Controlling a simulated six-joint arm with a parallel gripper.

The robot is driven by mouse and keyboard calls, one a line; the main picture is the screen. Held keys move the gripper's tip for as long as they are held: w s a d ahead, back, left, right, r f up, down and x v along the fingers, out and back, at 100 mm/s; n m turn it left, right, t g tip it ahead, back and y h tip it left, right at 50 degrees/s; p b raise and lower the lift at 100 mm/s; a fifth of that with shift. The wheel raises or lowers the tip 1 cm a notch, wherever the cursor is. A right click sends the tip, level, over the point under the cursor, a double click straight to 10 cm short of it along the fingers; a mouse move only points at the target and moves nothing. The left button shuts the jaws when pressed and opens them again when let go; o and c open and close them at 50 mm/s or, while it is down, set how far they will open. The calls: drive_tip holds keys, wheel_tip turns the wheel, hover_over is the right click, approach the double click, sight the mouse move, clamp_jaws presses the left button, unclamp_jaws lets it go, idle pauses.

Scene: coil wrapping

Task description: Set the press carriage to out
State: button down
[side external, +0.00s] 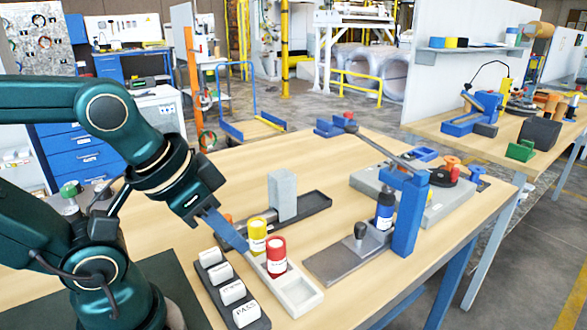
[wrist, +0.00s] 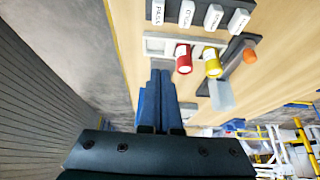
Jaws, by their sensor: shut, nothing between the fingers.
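The press (side external: 407,215) is a blue upright frame with a long grey lever arm, standing right of centre in the side view. A dark flat rail or plate (side external: 330,262) runs left from its foot. On it stands a knobbed post (side external: 360,232) with a black top, to the left of the dark blue and black cylinder (side external: 384,210) at the frame. Which part is the carriage is not certain. My gripper (side external: 243,246) is shut and empty, left of the press, above or behind the white tray. Its blue fingers also show in the wrist view (wrist: 158,75), where the press is not seen.
A white tray (side external: 303,296) with red (side external: 277,258) and yellow (side external: 257,235) canisters stands between my gripper and the press. A dark rack (side external: 208,258) of labelled white blocks is in front. A grey block (side external: 282,194) stands behind. Table surface is clear around the press plate's front.

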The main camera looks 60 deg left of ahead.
idle(0.3)
drive_tip(key=c, duration=0.9)
unclamp_jaws()
drive_tip(key=shift+w+r, duration=0.1)
drive_tip(key=shift+w, duration=0.05)
drive_tip(key=o, duration=0.3)
drive_tip(key=w+a+r+t, duration=0.1)
drive_tip(key=w+r+t, duration=0.2)
drive_tip(key=w, duration=0.5)
drive_tip(key=shift+r+n+t+y, duration=0.3)
drive_tip(key=shift+r, duration=0.35)
drive_tip(key=t, duration=0.1)
hover_over(360, 225)
drive_tip(key=s, duration=0.3)
wheel_tip(360, 225, down, 8)
drive_tip(key=f, duration=0.1)
wheel_tip(360, 225, down, 4)
drive_tip(key=shift+s+r+g, duration=0.1)
drive_tip(key=shift+g, duration=0.5)
drive_tip(key=shift+x, duration=2.55)
